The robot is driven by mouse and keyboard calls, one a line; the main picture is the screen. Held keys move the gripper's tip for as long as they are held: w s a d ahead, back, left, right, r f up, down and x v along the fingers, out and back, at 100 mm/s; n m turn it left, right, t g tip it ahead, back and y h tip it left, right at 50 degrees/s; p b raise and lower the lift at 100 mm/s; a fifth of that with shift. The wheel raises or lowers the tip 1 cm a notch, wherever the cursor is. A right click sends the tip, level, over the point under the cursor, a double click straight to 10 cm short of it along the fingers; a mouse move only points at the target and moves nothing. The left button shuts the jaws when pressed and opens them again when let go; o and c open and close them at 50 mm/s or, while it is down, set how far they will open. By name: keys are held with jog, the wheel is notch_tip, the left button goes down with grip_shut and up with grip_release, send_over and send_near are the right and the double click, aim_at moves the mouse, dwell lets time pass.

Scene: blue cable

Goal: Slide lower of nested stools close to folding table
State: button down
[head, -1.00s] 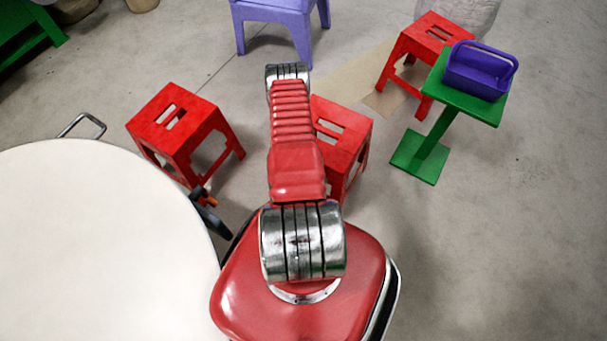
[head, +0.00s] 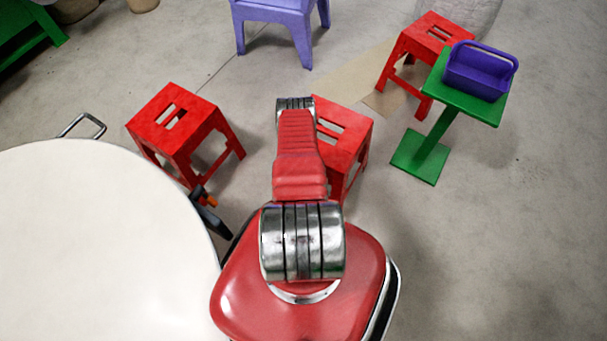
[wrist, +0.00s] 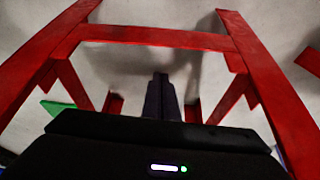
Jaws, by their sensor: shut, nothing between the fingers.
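A red stool (head: 347,140) with slots in its seat stands ahead of me, its left part hidden behind my arm. Another red stool (head: 168,118) stands to the left, near a round white table (head: 90,240); I cannot tell whether this is the folding table. I see no clear nesting of stools. In the wrist view, red legs and a crossbar (wrist: 150,36) of a stool frame my gripper (wrist: 161,80). Its dark fingers are together and empty, pointing between the legs; contact cannot be told. In the head view my gripper is hidden.
A third red stool (head: 408,45) stands at the back right beside a small green table (head: 433,90) carrying a purple caddy (head: 478,75). A purple seat (head: 275,15) stands at the back. Bare floor lies at the right.

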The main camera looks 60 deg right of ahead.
jog(key=shift+w+a+f, duration=0.15)
jog(key=shift+a, duration=0.85)
jog(key=shift+w+a+f, duration=0.1)
jog(key=shift+a, duration=0.85)
